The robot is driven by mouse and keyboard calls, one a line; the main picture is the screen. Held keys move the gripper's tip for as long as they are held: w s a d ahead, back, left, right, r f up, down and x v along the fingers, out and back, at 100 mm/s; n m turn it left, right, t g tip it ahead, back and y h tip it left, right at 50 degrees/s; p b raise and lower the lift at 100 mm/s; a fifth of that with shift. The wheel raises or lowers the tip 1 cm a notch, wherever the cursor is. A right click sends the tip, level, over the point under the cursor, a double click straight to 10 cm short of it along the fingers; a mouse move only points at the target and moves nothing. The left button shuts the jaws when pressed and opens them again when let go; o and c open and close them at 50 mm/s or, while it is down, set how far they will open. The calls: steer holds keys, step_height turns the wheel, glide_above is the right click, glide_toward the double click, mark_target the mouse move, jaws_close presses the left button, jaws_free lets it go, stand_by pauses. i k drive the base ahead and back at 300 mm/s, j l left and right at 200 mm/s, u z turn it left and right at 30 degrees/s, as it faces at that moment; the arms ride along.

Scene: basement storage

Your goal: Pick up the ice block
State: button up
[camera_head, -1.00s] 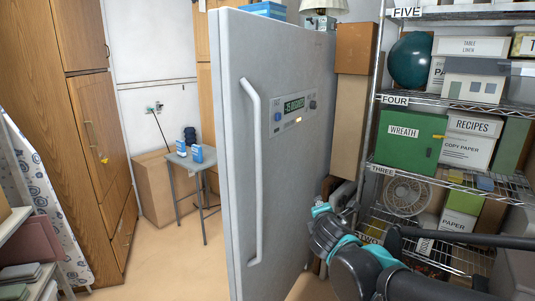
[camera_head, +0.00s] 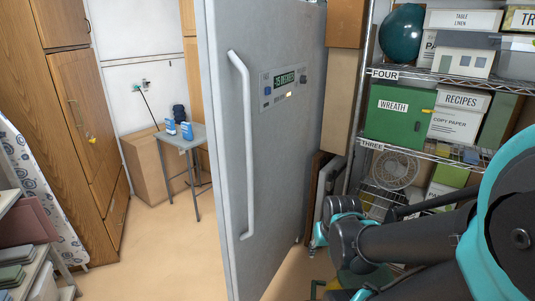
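No ice block is visible in this view. A tall grey-white freezer (camera_head: 262,150) stands in the middle. Its front has a long vertical handle (camera_head: 240,140) on the left side and a green-lit display panel (camera_head: 285,86) near the top. No inside of the freezer shows. My dark and teal arm (camera_head: 410,240) reaches in from the right, with its far joints low beside the freezer's right edge. I cannot make out my gripper's fingers clearly, nor anything held in them.
A wire shelf at right carries a green wreath box (camera_head: 395,115), a recipes box (camera_head: 458,115) and a fan (camera_head: 394,171). A small grey table (camera_head: 183,140) with blue cartons stands left of the freezer, near wooden cabinets (camera_head: 82,110). The floor (camera_head: 160,250) at front left is clear.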

mark_target(186, 130)
steer(key=j, duration=0.75)
steer(key=i+j, duration=0.15)
steer(key=j, duration=0.65)
steer(key=i+j+u, duration=0.2)
steer(key=i+j, duration=1.15)
steer(key=i+z, duration=0.25)
steer(key=z, duration=0.2)
steer(key=i+j+z, duration=0.15)
steer(key=z, duration=0.35)
steer(key=i, duration=0.05)
